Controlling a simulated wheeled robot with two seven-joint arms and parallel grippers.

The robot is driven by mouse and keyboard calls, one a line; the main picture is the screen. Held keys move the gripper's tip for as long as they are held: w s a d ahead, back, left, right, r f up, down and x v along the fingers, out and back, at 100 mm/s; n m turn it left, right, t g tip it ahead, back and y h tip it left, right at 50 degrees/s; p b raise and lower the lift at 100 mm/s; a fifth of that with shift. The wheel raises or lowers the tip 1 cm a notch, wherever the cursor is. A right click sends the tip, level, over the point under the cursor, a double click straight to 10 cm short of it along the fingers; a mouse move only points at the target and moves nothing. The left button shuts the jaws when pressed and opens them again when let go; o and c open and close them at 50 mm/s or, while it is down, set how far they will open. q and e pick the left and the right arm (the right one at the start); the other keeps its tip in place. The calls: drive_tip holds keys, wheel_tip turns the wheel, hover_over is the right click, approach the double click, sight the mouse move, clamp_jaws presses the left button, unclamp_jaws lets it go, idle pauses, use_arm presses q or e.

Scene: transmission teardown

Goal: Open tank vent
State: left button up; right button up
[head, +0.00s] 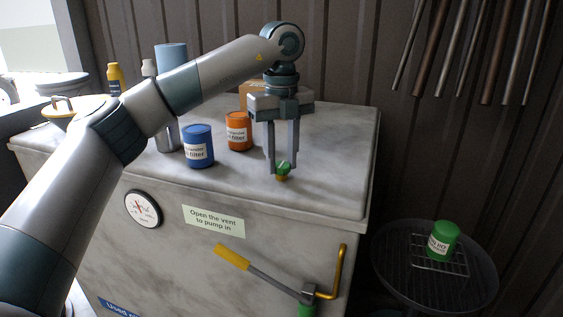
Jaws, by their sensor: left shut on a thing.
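The tank (155,247) is a pale marbled box with a flat top. Its vent (284,167) is a small green cap on a brass-coloured base, near the front of the tank top. My left gripper (283,165) points straight down over it, its two fingers shut on the green cap. Part of the cap is hidden by the fingers. A sign (212,220) on the tank's front reads "Open the vent to pump in". My right gripper is not in view.
A blue filter (197,150) and an orange filter (239,131) stand left of the gripper. A gauge (143,209) and a yellow-handled pump lever (232,257) are on the tank front. A green filter (443,240) sits on a rack over a round basin (470,292) at right.

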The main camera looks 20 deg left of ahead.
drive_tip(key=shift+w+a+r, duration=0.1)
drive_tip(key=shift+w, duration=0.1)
use_arm(q)
drive_tip(key=o, duration=1.1)
drive_tip(key=shift+r, duration=0.15)
drive_tip(key=shift+r, duration=0.6)
wheel_tip(320, 180, up, 7)
drive_tip(key=b, duration=0.1)
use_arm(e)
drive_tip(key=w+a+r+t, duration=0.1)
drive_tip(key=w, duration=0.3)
use_arm(q)
wheel_tip(320, 180, up, 9)
hover_over(282, 164)
drive_tip(key=shift+s+p, duration=0.1)
drive_tip(key=shift+p, duration=0.3)
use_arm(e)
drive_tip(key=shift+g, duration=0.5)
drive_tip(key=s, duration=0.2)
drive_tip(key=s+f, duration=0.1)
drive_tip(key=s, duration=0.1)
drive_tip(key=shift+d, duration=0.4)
